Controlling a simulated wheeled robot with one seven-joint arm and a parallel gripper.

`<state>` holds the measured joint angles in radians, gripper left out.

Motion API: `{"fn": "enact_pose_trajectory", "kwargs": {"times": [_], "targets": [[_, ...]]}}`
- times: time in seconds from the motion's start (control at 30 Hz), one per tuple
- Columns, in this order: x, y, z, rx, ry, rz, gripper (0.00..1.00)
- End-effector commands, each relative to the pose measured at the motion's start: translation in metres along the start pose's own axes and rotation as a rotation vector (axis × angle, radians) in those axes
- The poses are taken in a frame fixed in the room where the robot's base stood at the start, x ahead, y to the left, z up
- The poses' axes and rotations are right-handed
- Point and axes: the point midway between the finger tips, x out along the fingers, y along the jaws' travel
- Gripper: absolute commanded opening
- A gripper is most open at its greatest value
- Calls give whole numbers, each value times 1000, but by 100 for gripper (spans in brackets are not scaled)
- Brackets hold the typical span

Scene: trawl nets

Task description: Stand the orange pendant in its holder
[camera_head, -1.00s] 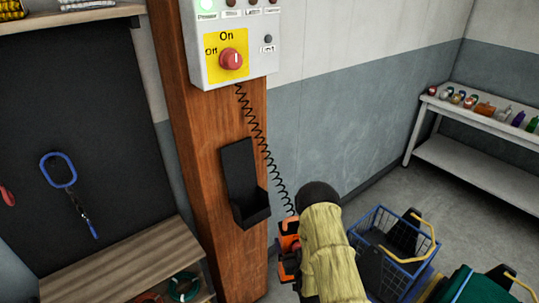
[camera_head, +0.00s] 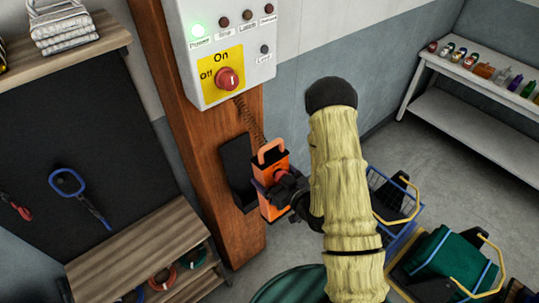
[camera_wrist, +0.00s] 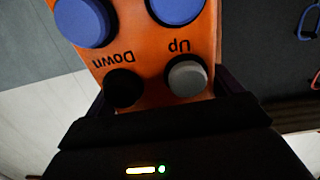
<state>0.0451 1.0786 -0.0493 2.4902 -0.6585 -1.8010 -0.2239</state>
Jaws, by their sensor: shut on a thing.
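The orange pendant (camera_head: 270,168) is upright in my gripper (camera_head: 273,192), in front of the wooden post. Its loop handle is at the top and its coiled cord runs up to the control box. The black holder (camera_head: 238,165) is fixed to the post, just behind and left of the pendant, and is partly covered by it. I cannot tell whether the pendant touches the holder. In the wrist view the pendant (camera_wrist: 140,50) fills the space between the fingers, its face showing blue, black and grey buttons with "Up" and "Down" upside down.
The control box (camera_head: 225,50) with a red knob sits above on the wooden post (camera_head: 185,120). A wooden bench (camera_head: 135,235) stands left. A blue wire basket (camera_head: 405,205) and a green-filled crate (camera_head: 445,260) stand right. A white shelf with bottles (camera_head: 470,110) is at the back right.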

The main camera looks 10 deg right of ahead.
Motion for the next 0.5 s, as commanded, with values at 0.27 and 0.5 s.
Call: {"fn": "enact_pose_trajectory", "kwargs": {"times": [0.27,0.5], "targets": [[-2,-9,-11,-3,0,-29,21],[-1,-10,-10,-3,1,-30,21]]}}
